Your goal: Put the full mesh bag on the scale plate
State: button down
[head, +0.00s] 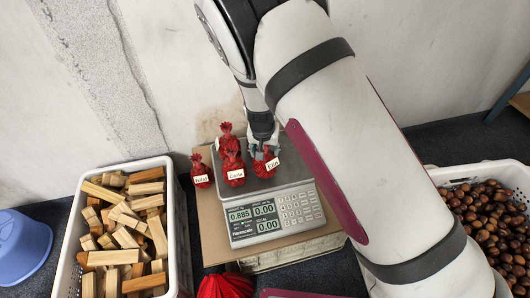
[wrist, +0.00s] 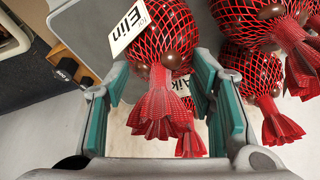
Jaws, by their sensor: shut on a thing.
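My gripper (head: 263,147) is over the right part of the scale plate (head: 284,170), pointing down. It is shut on the neck of a red mesh bag labelled Elin (head: 263,167). In the wrist view the Elin bag (wrist: 165,30) is full of chestnuts, with its gathered tail between my fingers (wrist: 160,85). Whether it touches the plate or hangs just above it, I cannot tell. Two more full bags, the one labelled Carla (head: 233,170) and one behind it (head: 227,140), stand on the plate to the left. The scale display (head: 252,213) seems to read 0.885.
A bag labelled Nidal (head: 201,171) stands left of the scale, off the plate. A white crate of wood pieces (head: 173,215) is at left, with a blue bucket (head: 22,235) beyond. A crate of chestnuts (head: 462,172) is at right. Red mesh (head: 225,286) lies in front.

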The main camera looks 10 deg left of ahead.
aim_at(264, 165)
jog(key=shift+f, duration=0.5)
jog(key=c, duration=0.7)
grip_release()
jog(key=p+v, duration=0.3)
jog(key=v, duration=0.9)
jog(key=shift+p, duration=0.4)
